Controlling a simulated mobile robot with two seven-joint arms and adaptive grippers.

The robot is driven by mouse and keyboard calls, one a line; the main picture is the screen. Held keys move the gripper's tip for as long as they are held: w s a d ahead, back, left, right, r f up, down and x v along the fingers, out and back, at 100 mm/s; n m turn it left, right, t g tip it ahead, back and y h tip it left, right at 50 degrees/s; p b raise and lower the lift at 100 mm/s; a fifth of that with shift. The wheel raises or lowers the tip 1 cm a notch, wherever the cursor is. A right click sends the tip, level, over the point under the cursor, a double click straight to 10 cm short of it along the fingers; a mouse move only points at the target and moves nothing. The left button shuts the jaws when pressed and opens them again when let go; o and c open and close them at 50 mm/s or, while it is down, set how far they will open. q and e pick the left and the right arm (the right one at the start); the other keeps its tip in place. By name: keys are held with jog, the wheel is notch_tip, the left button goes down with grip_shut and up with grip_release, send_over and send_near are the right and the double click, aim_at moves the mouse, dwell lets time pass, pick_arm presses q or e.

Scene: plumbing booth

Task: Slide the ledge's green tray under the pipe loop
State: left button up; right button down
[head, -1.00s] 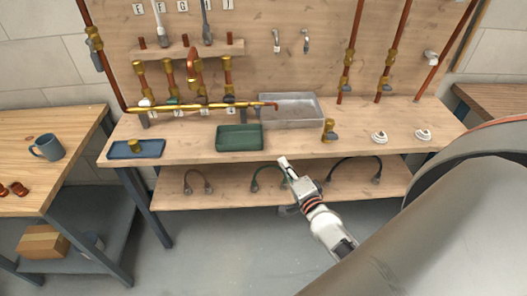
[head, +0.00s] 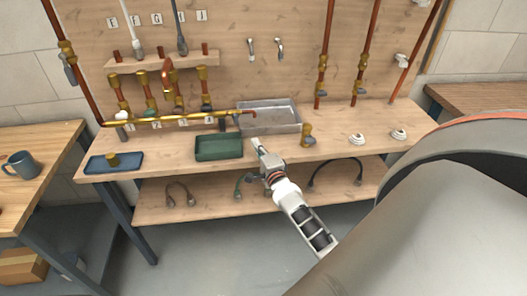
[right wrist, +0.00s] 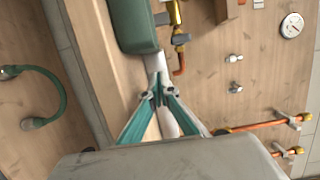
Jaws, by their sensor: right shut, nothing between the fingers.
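The green tray (head: 219,147) sits on the wooden ledge near its front edge, in front of the brass and copper pipework. It also shows at the top of the right wrist view (right wrist: 133,25). A bent copper pipe (head: 167,75) rises behind the horizontal brass pipe (head: 175,119), left of and behind the tray. My right gripper (head: 257,145) is shut and empty, just right of the tray at the ledge's front edge. In the right wrist view its fingertips (right wrist: 160,88) are together, a little apart from the tray. My left gripper is not in view.
A grey metal basin (head: 270,118) stands behind and right of the tray. A blue tray (head: 113,162) with a brass fitting lies to its left. A brass valve (head: 307,135) and white round fittings (head: 357,139) stand to the right. A lower shelf (head: 220,202) holds hoses.

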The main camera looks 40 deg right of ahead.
aim_at(213, 155)
jog(key=shift+w+a, duration=0.3)
jog(key=shift+a, duration=0.35)
jog(key=shift+w+a, duration=0.25)
jog(key=shift+a, duration=0.35)
jog(key=shift+w+a, duration=0.1)
jog(key=w+a, duration=0.2)
jog(key=a, duration=0.1)
jog(key=w+a, duration=0.2)
jog(key=a, duration=0.2)
jog(key=w+a, duration=0.2)
jog(key=a, duration=0.2)
jog(key=shift+w+p, duration=0.3)
jog(key=shift+p, duration=0.1)
jog(key=shift+w+a, duration=0.2)
jog(key=shift+a, duration=0.05)
jog(key=shift+d, duration=0.1)
